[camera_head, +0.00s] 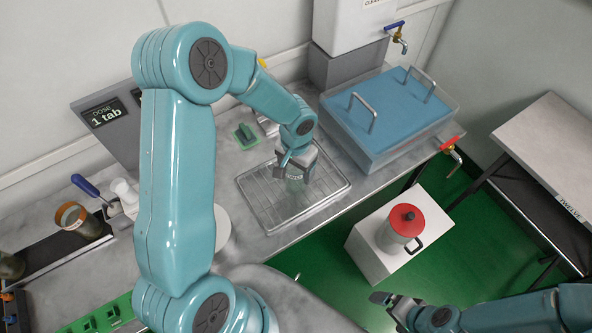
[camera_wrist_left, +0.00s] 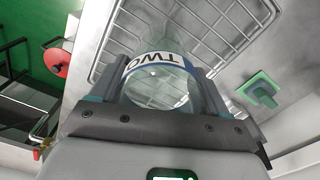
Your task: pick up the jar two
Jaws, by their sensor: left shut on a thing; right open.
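Jar two is a clear glass jar with a white and blue band reading "TWO" (camera_wrist_left: 155,62), seen in the left wrist view between the fingers. My left gripper (camera_head: 296,166) is shut on it, with one finger at each side (camera_wrist_left: 158,88). In the head view the jar (camera_head: 295,185) is mostly hidden by the gripper, over the wire rack tray (camera_head: 322,204). I cannot tell whether its base touches the rack. My right gripper (camera_head: 384,299) is open and empty at the lower right, over the green floor.
A lidded blue-topped tank (camera_head: 392,105) with handles stands right of the rack. A green-handled block (camera_head: 244,136) lies behind it. A red-lidded pot (camera_head: 402,226) sits on a white stand (camera_head: 366,250) below the counter edge. An amber jar (camera_head: 78,220) is at left.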

